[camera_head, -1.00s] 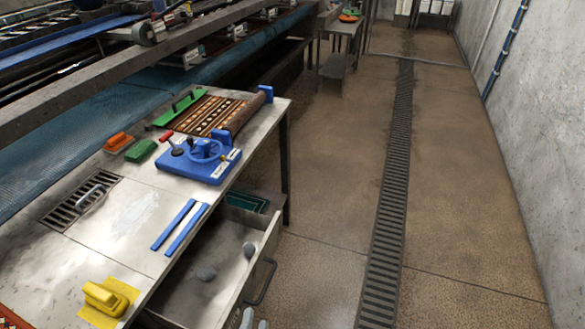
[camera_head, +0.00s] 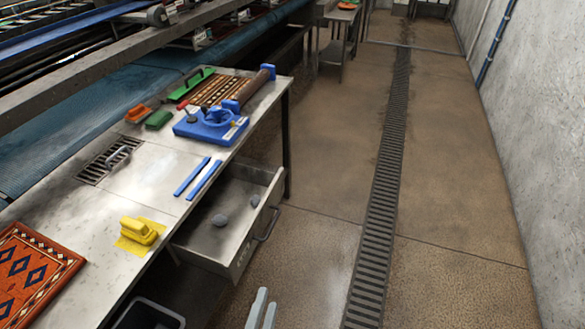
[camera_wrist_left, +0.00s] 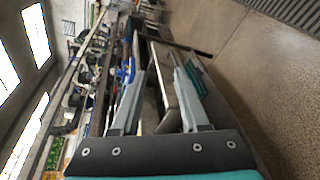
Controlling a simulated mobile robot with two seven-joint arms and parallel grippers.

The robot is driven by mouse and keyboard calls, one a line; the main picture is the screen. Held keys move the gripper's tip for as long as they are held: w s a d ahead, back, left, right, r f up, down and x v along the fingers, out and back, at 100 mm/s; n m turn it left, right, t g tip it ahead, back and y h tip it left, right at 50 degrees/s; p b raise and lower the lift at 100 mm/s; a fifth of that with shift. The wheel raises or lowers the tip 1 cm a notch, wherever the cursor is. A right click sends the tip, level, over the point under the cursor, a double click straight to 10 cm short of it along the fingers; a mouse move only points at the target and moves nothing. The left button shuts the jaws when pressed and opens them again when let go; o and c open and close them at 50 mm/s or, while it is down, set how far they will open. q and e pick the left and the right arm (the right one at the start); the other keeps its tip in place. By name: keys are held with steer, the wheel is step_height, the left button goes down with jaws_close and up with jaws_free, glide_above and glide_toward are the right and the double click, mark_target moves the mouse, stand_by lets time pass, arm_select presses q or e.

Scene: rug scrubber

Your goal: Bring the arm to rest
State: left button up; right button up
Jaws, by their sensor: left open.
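My left gripper (camera_head: 264,298) shows at the bottom edge of the head view, its two pale fingers apart with nothing between them. It is over the floor, nearer to me than the open drawer (camera_head: 213,257). In the left wrist view both fingers (camera_wrist_left: 158,78) point away from the camera with a gap between them. Part of the bench front and drawer area shows beyond them. My right gripper is not in view.
The steel bench (camera_head: 150,190) holds a yellow scrubber (camera_head: 140,231), blue strips (camera_head: 197,179), a blue wheeled device (camera_head: 210,126) and a red rug (camera_head: 32,277). A black bin (camera_head: 150,314) is below. The floor right of the drawer is clear around the drain grate (camera_head: 380,215).

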arm_select(q)
steer(key=s+a+r+m+g+y, duration=0.1)
steer(key=s+a+m+g, duration=0.2)
steer(key=a+m+g, duration=0.55)
steer(key=s+a+r+m+g+y, duration=0.1)
steer(key=s+a+r+m+g, duration=0.15)
steer(key=m, duration=1.15)
step_height(320, 180, down, 27)
steer(key=s+g+b, duration=0.2)
steer(key=b, duration=0.3)
steer(key=s+a+f+b, duration=0.1)
steer(key=s+f+b, duration=0.1)
steer(key=s+f, duration=0.6)
steer(key=s+a+f+g+b, duration=0.1)
steer(key=s+f+b, duration=0.2)
steer(key=s+f, duration=0.5)
step_height(320, 180, down, 4)
steer(key=shift+a+f+m+y, duration=0.1)
steer(key=shift+a+m+y, duration=0.2)
steer(key=shift+a+m, duration=0.1)
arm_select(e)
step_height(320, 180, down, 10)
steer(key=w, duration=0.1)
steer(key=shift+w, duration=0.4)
